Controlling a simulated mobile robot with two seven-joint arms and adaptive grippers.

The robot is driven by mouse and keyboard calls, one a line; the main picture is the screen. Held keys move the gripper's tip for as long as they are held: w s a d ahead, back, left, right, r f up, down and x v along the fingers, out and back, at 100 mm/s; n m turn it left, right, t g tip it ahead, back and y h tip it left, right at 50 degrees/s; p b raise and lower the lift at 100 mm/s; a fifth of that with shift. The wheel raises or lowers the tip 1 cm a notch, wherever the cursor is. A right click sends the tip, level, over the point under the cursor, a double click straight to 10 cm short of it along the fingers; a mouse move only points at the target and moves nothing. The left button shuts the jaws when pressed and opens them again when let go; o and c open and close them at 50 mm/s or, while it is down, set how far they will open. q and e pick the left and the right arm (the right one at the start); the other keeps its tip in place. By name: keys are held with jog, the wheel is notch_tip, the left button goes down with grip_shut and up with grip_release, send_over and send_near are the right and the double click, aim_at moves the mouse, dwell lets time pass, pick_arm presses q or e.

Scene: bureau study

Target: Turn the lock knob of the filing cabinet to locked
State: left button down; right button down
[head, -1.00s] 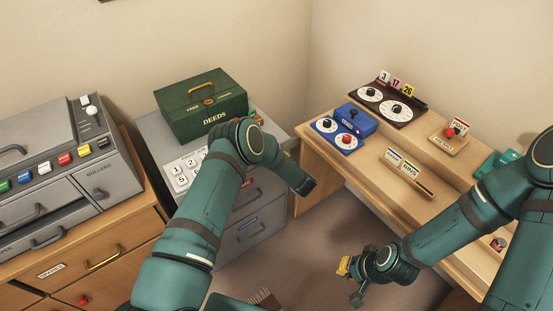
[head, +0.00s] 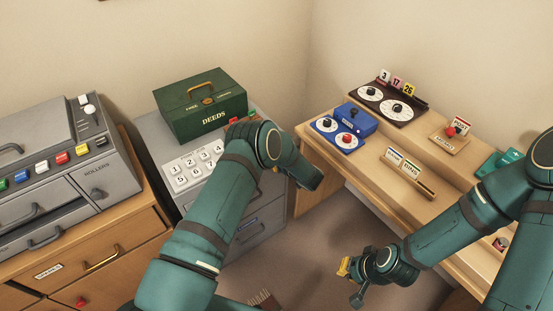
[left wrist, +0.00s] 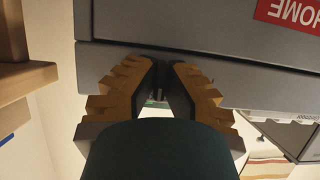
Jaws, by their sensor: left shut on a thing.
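The grey filing cabinet (head: 262,226) stands in the middle of the head view, under a green DEEDS box (head: 203,107). My right gripper (head: 352,282) is open and empty, away from the cabinet.
A number keypad (head: 194,167) lies on the cabinet top. A wooden drawer unit (head: 105,262) with a grey machine (head: 50,165) stands at left. A wooden desk (head: 365,166) with dials and small signs stands at right. Open floor lies between.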

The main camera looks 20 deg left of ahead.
pick_arm(q)
jog(key=c, duration=1.1)
grip_release()
jog(key=shift+a, duration=0.1)
jog(key=shift+o, duration=0.2)
jog(key=v, duration=1.2)
jog(key=shift+w, duration=0.1)
